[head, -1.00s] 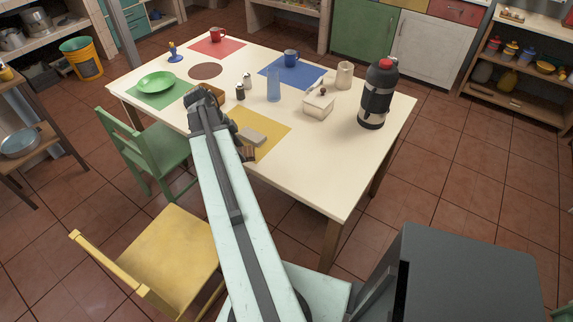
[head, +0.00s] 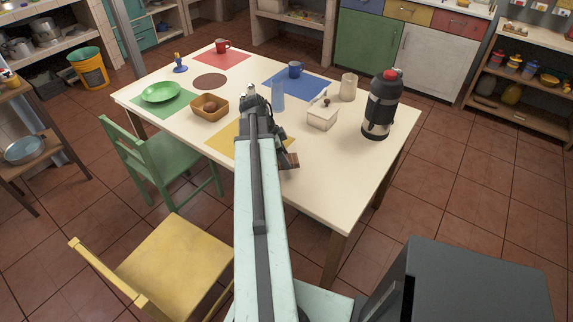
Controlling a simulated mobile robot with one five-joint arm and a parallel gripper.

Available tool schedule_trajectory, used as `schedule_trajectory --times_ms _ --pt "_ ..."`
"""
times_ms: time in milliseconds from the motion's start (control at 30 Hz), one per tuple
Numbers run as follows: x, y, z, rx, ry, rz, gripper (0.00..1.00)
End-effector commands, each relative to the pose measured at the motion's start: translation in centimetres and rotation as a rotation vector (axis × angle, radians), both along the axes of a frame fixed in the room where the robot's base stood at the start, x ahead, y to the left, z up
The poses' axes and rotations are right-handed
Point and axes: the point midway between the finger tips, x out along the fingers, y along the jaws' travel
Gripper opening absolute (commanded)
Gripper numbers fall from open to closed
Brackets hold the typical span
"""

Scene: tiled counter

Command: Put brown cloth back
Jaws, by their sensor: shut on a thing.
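My gripper (head: 285,153) is partly hidden behind my arm, over the near edge of the table, right of the yellow mat (head: 222,142). It is shut on a small brown piece, which looks like the brown cloth (head: 292,160). The cloth's full shape and the fingertips are hard to make out. A flat brown round (head: 210,81) lies bare on the far left part of the white table (head: 345,165).
A brown tray (head: 210,113) holding something round, a green plate (head: 161,92), a clear blue glass (head: 278,95), a white lidded box (head: 322,117), a jug (head: 348,87) and a tall black flask (head: 383,105) stand on the table. Green (head: 158,155) and yellow chairs (head: 170,260) stand in front.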

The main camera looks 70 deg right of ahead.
Motion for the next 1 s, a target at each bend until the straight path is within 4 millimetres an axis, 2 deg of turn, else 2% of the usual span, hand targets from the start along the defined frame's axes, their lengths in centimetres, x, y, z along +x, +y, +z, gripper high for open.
schedule_trajectory --times_ms 67,100,200,467,600,633,700,1000 --pt "-0.8 -0.5 -0.9 0.000 0.000 -0.003 0.20" --pt "-0.7 -0.4 -2.1 0.000 0.000 -0.002 0.20" --pt "-0.7 -0.4 -3.9 0.000 0.000 -0.002 0.20" --pt "-0.7 -0.4 -3.6 0.000 0.000 -0.002 0.20" --pt "-0.7 -0.4 -4.1 0.000 0.000 -0.002 0.20" --pt "-0.7 -0.4 -4.0 0.000 0.000 -0.002 0.58" --pt "-0.7 -0.4 -3.9 0.000 0.000 -0.002 0.74" --pt "-0.7 -0.4 -3.8 0.000 0.000 -0.003 0.74"
